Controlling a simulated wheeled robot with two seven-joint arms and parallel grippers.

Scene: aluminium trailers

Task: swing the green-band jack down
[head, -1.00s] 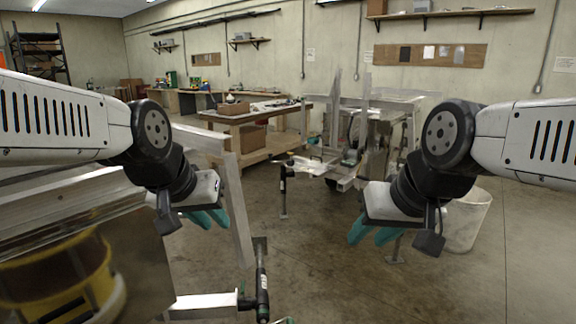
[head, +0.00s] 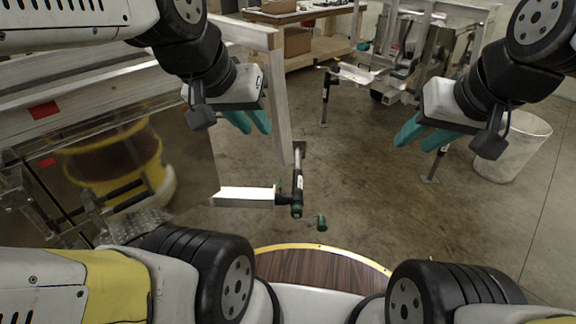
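The green-band jack (head: 298,183) is a dark tube with a green band near its close end, mounted at the end of a pale aluminium tongue (head: 243,196). It lies pointing away from me, with its foot plate at the far end. A green crank knob (head: 321,223) sticks out at its near right. My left gripper (head: 248,122) is above and left of the jack, its teal fingers apart and empty. My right gripper (head: 423,134) is well to the right of the jack, also with fingers apart and empty. Neither touches the jack.
An aluminium trailer frame with a shiny panel (head: 190,165) fills the left; an upright post (head: 279,100) stands beside my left gripper. Another trailer with an upright jack (head: 325,98) stands behind. A whitish bin (head: 515,150) is at the right.

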